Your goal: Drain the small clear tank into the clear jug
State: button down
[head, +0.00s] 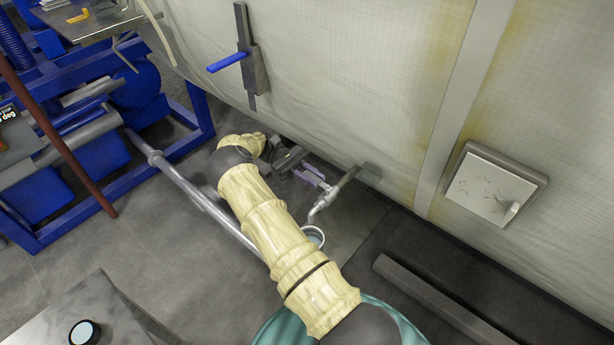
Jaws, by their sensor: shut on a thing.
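A metal tap with a short pipe (342,187) sticks out near the foot of the pale wall. A small greenish clear block, seemingly the small clear tank (371,174), sits at the pipe's wall end. The tap's spout (315,213) bends down over the clear jug (316,231), whose round rim shows on the floor below. My arm hides much of the jug, and its water level is unclear. My gripper (322,184), with pale lilac fingers, reaches from the left to the tap and is shut at its handle. The handle itself is mostly hidden.
A blue frame with pipes and cylinders (110,150) stands at left. A long grey pipe (195,195) slants past my arm. A blue-handled latch (240,60) and a square panel (492,185) are on the wall. A grey bar (440,305) lies at lower right.

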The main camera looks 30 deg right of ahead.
aim_at(313, 176)
jog(key=c, duration=1.3)
grip_release()
jog(key=shift+r, duration=0.1)
notch_tip(313, 176, up, 10)
jog(key=shift+f, duration=0.1)
jog(key=shift+d, duration=0.15)
